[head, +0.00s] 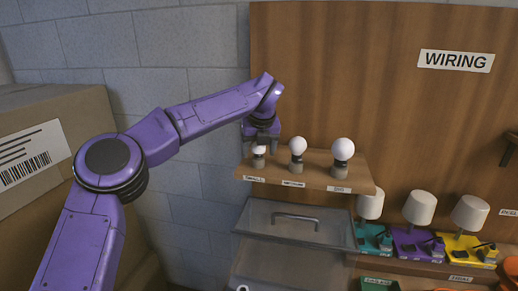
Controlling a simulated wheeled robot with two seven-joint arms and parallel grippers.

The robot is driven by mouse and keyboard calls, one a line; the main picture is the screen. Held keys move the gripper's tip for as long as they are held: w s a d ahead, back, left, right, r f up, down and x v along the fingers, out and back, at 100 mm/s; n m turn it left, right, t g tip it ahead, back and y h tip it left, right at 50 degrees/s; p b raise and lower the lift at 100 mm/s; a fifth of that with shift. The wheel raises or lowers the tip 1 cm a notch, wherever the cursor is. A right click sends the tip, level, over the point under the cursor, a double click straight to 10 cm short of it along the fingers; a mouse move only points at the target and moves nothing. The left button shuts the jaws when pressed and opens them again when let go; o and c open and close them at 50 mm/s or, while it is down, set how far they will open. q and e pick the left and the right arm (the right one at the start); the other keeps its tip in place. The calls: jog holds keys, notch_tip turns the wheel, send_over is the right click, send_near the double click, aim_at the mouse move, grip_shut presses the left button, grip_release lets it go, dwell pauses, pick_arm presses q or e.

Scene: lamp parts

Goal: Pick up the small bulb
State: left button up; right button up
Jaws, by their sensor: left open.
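The small bulb (259,151) stands upright at the left end of a wooden shelf (320,180), above a label that appears to read "SMALL". It has a white globe and a grey base. My left gripper (261,142) is directly over it, pointing down, open, with its fingers around or just in front of the top of the globe. The upper part of the globe is hidden by the gripper, and I cannot tell whether the fingers touch it. My right gripper is not in view.
A medium bulb (297,148) and a big bulb (343,149) stand to the right on the same shelf. Below are a clear lidded box (293,220) and lamps with white shades (420,208). A cardboard box (35,155) is at the left.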

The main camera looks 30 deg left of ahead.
pick_arm(q)
jog(key=shift+s+r, duration=0.2)
jog(key=shift+s, duration=0.15)
jog(key=shift+w, duration=0.1)
jog(key=c, duration=1)
jog(key=shift+o, duration=0.2)
